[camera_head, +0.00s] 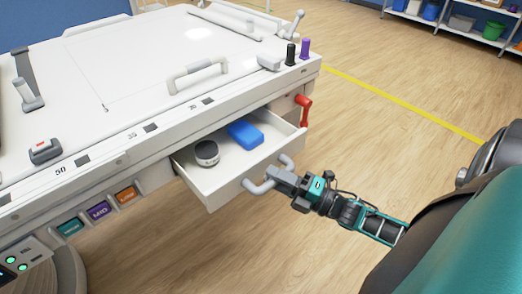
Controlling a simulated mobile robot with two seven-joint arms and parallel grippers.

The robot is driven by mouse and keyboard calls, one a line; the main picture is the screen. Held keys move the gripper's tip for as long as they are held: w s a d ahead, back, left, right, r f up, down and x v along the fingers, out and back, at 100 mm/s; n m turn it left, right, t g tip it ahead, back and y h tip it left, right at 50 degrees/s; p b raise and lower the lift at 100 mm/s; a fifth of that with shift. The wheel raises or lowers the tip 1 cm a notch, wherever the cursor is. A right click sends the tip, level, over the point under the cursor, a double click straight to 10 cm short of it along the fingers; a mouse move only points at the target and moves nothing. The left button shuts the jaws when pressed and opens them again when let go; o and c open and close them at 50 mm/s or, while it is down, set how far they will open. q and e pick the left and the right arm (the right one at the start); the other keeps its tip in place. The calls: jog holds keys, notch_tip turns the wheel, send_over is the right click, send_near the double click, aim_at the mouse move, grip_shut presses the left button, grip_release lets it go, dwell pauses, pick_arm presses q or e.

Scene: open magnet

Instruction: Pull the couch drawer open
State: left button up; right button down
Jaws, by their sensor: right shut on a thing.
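The couch drawer (220,188) is a white drawer under the side of the white couch (140,70). It stands pulled out, with its inside showing. A blue block-like object (245,134) and a dark round object with a light rim (206,152) lie in it. A grey bar handle (258,187) is on the drawer's front. My right gripper (277,178) is at the handle, shut on it, and its fingers partly hide the handle's middle. My left gripper is not in view.
A red lever (303,108) sticks out at the couch's side near the drawer. Coloured labelled buttons (98,210) are left of the drawer. The wooden floor (400,130) to the right is clear, with a yellow line. Shelves (455,20) stand at the back right.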

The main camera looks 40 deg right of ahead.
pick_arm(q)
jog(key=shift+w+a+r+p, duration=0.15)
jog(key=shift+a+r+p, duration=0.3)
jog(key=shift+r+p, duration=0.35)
pick_arm(e)
jog(key=s, duration=0.7)
jog(key=shift+d, duration=0.3)
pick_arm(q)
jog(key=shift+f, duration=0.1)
pick_arm(e)
jog(key=c, duration=1)
grip_release()
jog(key=shift+o, duration=0.2)
pick_arm(q)
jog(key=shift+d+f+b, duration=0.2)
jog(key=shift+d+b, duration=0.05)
jog(key=shift+b, duration=0.15)
pick_arm(e)
jog(key=v, duration=1.3)
